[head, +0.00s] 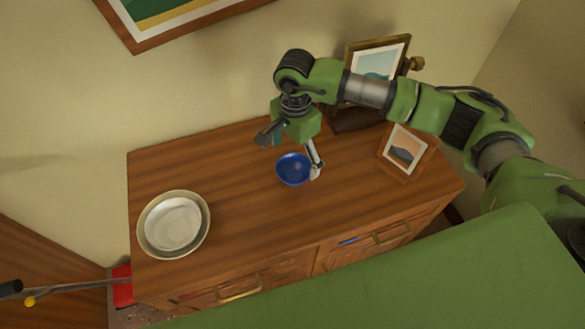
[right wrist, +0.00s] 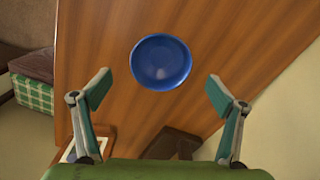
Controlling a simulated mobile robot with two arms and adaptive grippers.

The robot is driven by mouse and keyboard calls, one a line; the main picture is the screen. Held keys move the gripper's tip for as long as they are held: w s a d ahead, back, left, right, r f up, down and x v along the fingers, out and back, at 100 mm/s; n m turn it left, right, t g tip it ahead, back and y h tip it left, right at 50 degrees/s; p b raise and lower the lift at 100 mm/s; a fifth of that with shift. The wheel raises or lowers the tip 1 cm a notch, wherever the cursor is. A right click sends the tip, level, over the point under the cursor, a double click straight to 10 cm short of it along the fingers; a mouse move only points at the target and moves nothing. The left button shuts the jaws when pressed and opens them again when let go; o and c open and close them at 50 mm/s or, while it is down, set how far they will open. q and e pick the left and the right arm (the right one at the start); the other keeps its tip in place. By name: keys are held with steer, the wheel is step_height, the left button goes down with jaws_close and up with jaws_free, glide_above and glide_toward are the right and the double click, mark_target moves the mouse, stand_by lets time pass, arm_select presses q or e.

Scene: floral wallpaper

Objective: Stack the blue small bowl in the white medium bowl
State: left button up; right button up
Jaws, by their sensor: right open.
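The blue small bowl (head: 293,170) stands upright and empty on the wooden dresser top, near its middle. It also shows in the right wrist view (right wrist: 161,62), ahead of the fingertips. The white medium bowl (head: 173,222) sits at the left end of the dresser, inside a larger beige bowl (head: 144,240). My right gripper (head: 291,152) is open and empty, above and close to the blue bowl. In the right wrist view its two fingers (right wrist: 159,92) are spread wide, one on each side, with the bowl between and beyond them. My left gripper is not in view.
A small picture frame (head: 404,148) stands on the right of the dresser (head: 240,222), and a larger one (head: 376,62) stands behind my right arm. The dresser top between the blue bowl and the nested bowls is clear. Drawers with handles (head: 240,294) face the front.

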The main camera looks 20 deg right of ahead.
mark_target(294, 175)
steer(key=shift+s+f, duration=0.1)
steer(key=shift+f, duration=0.6)
step_height(294, 175, down, 4)
steer(key=shift+a+f+p, duration=0.1)
steer(key=shift+a+p, duration=0.05)
steer(key=shift+p, duration=1.1)
steer(key=shift+f, duration=0.5)
steer(key=c, duration=0.4)
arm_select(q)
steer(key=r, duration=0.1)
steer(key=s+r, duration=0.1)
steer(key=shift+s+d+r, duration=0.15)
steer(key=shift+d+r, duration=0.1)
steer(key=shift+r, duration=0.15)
arm_select(e)
steer(key=c, duration=1)
